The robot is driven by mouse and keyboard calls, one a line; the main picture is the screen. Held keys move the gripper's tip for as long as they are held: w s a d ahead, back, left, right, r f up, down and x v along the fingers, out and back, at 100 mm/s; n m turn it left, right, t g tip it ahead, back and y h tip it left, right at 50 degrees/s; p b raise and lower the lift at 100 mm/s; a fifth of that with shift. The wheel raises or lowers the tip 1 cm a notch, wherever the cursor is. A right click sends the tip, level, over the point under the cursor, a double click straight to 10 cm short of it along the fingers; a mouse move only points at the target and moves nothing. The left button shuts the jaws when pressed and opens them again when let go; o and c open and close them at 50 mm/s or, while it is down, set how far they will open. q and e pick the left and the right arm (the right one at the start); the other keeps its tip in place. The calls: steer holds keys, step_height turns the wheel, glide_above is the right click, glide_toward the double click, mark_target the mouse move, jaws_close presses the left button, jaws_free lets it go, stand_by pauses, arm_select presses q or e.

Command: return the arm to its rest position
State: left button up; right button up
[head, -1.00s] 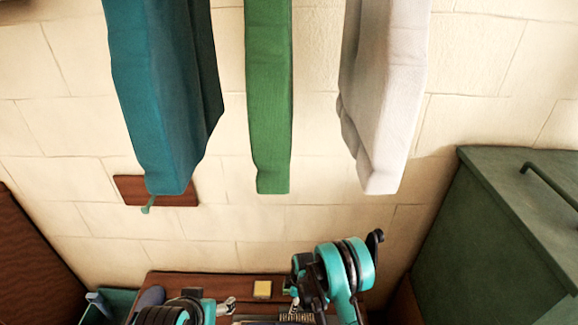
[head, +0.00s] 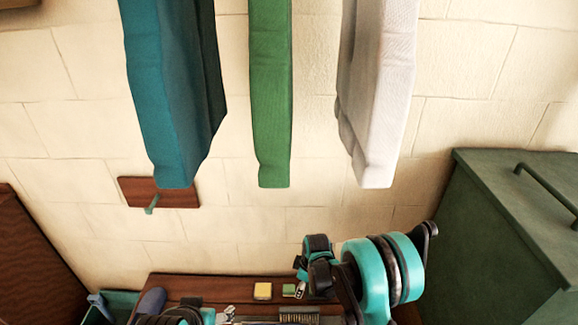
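My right arm comes in from the lower right, its turquoise and black links above the wooden shelf (head: 215,282). Its small gripper (head: 300,290) points down at the shelf beside a small green block (head: 289,290); I cannot tell whether its fingers are open or shut. My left gripper (head: 227,314) is at the bottom edge, mostly cut off or hidden by its own black wrist, and its fingers are too small to read.
Teal (head: 165,100), green (head: 270,100) and white (head: 378,100) cloths hang in front of the wall. A yellow sponge-like block (head: 263,291) and a brush (head: 299,314) lie on the shelf. A green cabinet (head: 500,230) with a handle stands right, a teal bin (head: 120,302) left.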

steer(key=s+d+r+m+t, duration=0.1)
steer(key=s+d+r+m, duration=0.25)
steer(key=r, duration=0.65)
steer(key=s+d+r+m+t, duration=0.25)
steer(key=s+d+r, duration=0.2)
steer(key=r, duration=0.55)
steer(key=s+d+r+m+t, duration=0.1)
steer(key=s+d+r+m, duration=0.1)
steer(key=s+m, duration=0.2)
steer(key=s+d+r+m+t+h, duration=0.1)
steer(key=s+d+r+m, duration=0.2)
steer(key=s, duration=0.8)
steer(key=shift+s+d+r+m+h, duration=0.15)
steer(key=shift+r+m+h, duration=0.15)
steer(key=shift+m, duration=0.4)
